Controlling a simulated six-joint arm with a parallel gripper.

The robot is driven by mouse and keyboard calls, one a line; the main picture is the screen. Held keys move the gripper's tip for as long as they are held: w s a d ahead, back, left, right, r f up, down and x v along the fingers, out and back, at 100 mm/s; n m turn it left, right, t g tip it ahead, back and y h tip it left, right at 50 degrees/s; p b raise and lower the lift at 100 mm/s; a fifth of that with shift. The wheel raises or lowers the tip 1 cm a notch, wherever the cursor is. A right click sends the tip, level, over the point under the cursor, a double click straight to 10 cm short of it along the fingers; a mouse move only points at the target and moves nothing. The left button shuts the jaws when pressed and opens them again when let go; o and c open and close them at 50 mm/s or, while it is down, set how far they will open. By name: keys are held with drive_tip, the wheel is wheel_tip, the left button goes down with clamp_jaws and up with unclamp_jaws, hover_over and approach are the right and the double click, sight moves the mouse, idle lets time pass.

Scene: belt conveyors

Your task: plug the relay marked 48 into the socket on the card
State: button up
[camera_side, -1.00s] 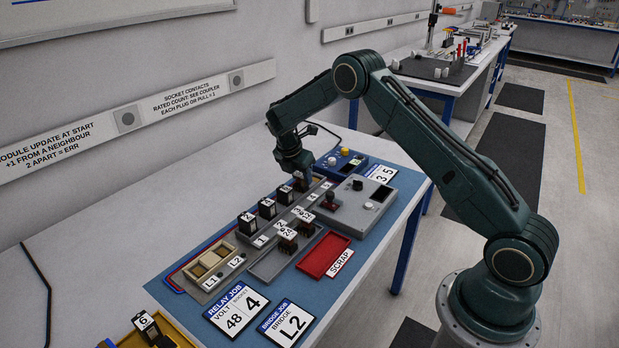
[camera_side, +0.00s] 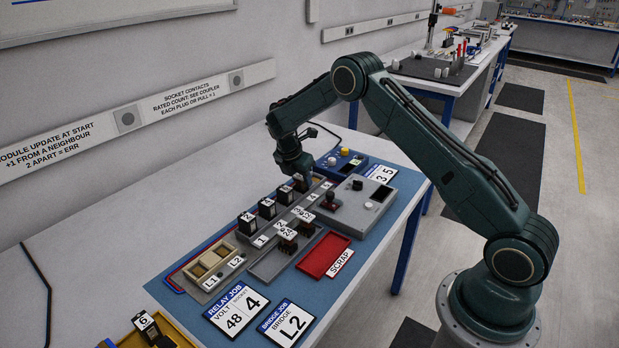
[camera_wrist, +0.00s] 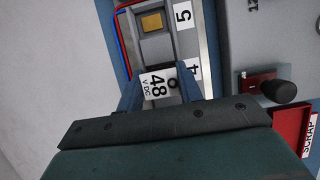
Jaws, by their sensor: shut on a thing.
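The relay marked 48 V DC (camera_wrist: 157,84) is between my gripper's fingers (camera_wrist: 162,88) in the wrist view, its label facing the camera. My gripper (camera_side: 300,178) is shut on it at the far end of the relay row in the side view. The relay is beside the strip label 4 (camera_wrist: 195,68). Its pins and the socket under it are hidden, so I cannot tell how deep it sits. The relay job card (camera_side: 236,308) reads volt 48, socket 4. An open tan socket (camera_wrist: 152,22) shows beside label 5.
Dark relays (camera_side: 267,208) stand in the row close to my gripper. More relays stand in the grey tray (camera_side: 268,267) in front. A red scrap tray (camera_side: 322,254), a grey tester box (camera_side: 362,198) and a blue box (camera_side: 343,163) are nearby.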

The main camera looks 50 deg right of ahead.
idle(0.4)
drive_tip(key=o, duration=1.5)
drive_tip(key=shift+c, duration=0.2)
drive_tip(key=shift+r, duration=3.7)
